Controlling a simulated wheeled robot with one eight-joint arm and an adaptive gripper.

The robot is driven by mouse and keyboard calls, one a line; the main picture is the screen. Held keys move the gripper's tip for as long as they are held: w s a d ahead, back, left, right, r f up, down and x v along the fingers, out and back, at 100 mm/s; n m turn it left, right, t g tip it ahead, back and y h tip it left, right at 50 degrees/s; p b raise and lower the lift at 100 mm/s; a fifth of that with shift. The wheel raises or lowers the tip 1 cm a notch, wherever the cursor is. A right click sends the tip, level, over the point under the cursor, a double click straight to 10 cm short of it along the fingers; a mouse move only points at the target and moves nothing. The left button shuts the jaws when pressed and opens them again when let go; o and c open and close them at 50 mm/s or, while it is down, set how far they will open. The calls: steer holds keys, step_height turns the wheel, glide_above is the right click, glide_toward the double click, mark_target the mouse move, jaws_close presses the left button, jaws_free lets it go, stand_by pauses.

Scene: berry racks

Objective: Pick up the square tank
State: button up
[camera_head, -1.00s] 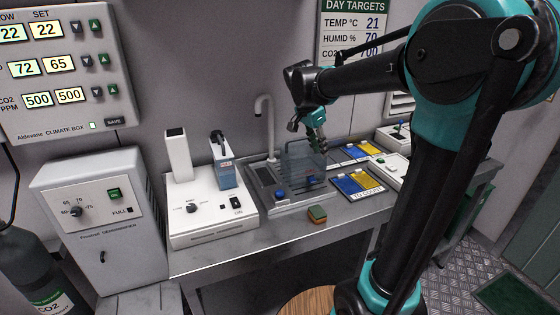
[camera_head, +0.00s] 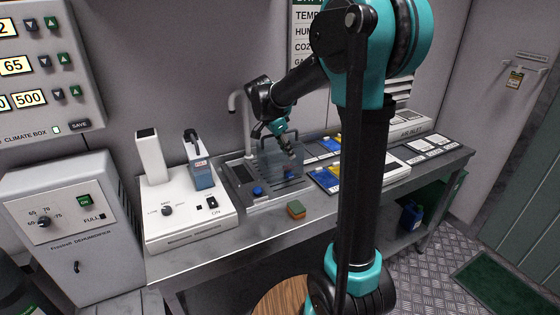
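The square tank (camera_head: 270,165) is a clear, bluish see-through box with a dark handle at its top. It stands at the grey sink unit (camera_head: 247,205) on the bench, in the middle of the view. Blue round pieces show at or through its lower part. My gripper (camera_head: 290,151) points down and to the right at the tank's upper right part, overlapping it in the picture. Whether it touches the tank or its handle I cannot tell. The fingers are small and dark, so I cannot tell whether they are open or shut.
A sponge (camera_head: 296,209) lies at the bench's front edge. Blue and yellow cards (camera_head: 325,179) lie to the right. A tap (camera_head: 246,115) rises behind the sink.

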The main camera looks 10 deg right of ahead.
mark_target(291, 162)
steer(key=shift+s+x, duration=0.1)
steer(key=shift+x, duration=1.35)
steer(key=shift+s+x, duration=0.15)
steer(key=shift+x, duration=1.3)
steer(key=shift+a+f, duration=0.1)
steer(key=shift+a, duration=0.1)
steer(key=shift+c, duration=0.3)
jaws_close()
